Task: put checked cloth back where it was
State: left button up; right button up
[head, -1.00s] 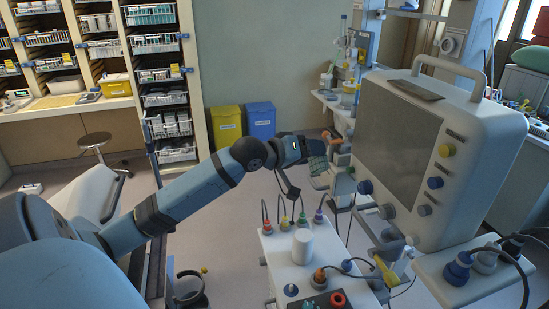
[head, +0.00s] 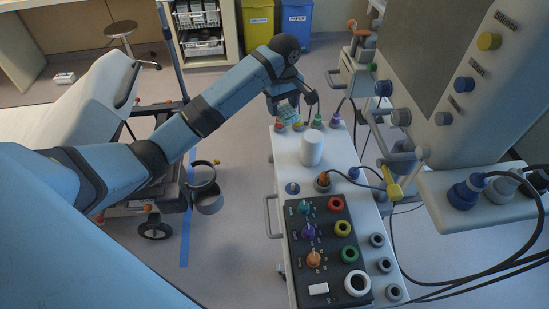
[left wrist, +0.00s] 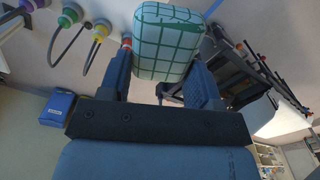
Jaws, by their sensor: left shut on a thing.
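The checked cloth (head: 287,113) is a small pale green piece with dark green grid lines. In the head view it shows at the far left end of the white cart (head: 282,160), partly hidden by my gripper. My left gripper (head: 284,101) is shut on it. In the left wrist view the cloth (left wrist: 168,45) sits between the two fingers of my left gripper (left wrist: 162,62), looking like a folded, rounded pad. I cannot tell whether it touches the cart. My right gripper is not in view.
A white cylinder (head: 311,148) stands on the cart, behind a black panel (head: 324,236) with coloured knobs and sockets. A large monitor (head: 455,100) and cables fill the right. A stretcher (head: 85,100) is at left. Yellow (head: 258,25) and blue (head: 297,22) bins stand at the back.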

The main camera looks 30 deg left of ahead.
aim_at(281, 158)
pick_arm(q)
notch_tip(281, 158, down, 20)
jog(key=shift+p, duration=0.7)
jog(key=shift+f, duration=0.15)
jog(key=o, duration=0.9)
notch_tip(281, 158, up, 12)
jog(key=shift+r+b, duration=0.2)
jog(key=shift+b, duration=0.1)
jog(key=shift+s+f, duration=0.1)
